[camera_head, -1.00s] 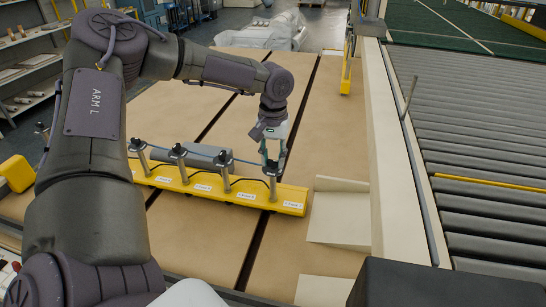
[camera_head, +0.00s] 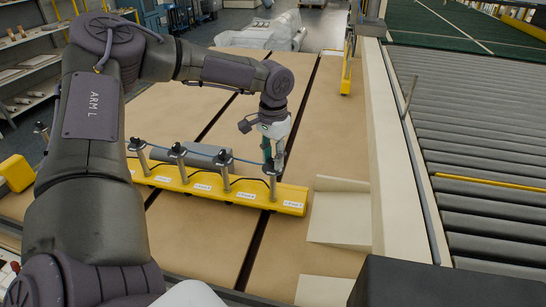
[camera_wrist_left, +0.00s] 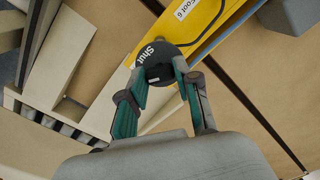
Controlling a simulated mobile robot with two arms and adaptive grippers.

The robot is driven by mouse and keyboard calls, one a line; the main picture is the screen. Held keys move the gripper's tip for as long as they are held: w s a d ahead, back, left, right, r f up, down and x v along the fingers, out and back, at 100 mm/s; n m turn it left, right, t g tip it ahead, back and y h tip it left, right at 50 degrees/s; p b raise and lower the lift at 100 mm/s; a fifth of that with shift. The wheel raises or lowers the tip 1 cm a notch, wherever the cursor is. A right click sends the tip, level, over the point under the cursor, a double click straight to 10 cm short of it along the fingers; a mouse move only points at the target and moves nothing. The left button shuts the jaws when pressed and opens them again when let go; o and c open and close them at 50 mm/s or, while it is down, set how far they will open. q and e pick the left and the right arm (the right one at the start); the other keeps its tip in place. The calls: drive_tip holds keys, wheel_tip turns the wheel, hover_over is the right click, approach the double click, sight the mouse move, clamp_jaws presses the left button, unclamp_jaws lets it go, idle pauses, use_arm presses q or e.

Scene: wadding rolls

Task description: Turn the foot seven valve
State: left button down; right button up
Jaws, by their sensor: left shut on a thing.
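A yellow beam (camera_head: 235,191) lies across the tan surface and carries several upright metal posts with dark tops. My left gripper (camera_head: 271,163) points down at the rightmost post. In the left wrist view its two fingers (camera_wrist_left: 160,74) are closed on a round black valve knob (camera_wrist_left: 153,58) marked "Shut". A label reading "Foot 6" (camera_wrist_left: 184,9) shows on the yellow beam beyond the knob. The label by the gripped post is too small to read in the head view. My right gripper is not in view.
A grey cylinder (camera_head: 198,153) lies behind the posts, and a thin blue line runs along their tops. A cream angled plate (camera_head: 338,212) stands right of the beam. A roller conveyor (camera_head: 480,150) runs along the right.

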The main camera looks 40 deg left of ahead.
use_arm(q)
drive_tip(key=m, duration=0.5)
drive_tip(key=shift+m, duration=0.3)
drive_tip(key=m, duration=0.5)
drive_tip(key=shift+w+r+m, duration=0.1)
drive_tip(key=shift+m, duration=0.3)
drive_tip(key=c, duration=0.8)
unclamp_jaws()
wheel_tip(320, 180, up, 12)
drive_tip(key=shift+f, duration=0.1)
idle(0.3)
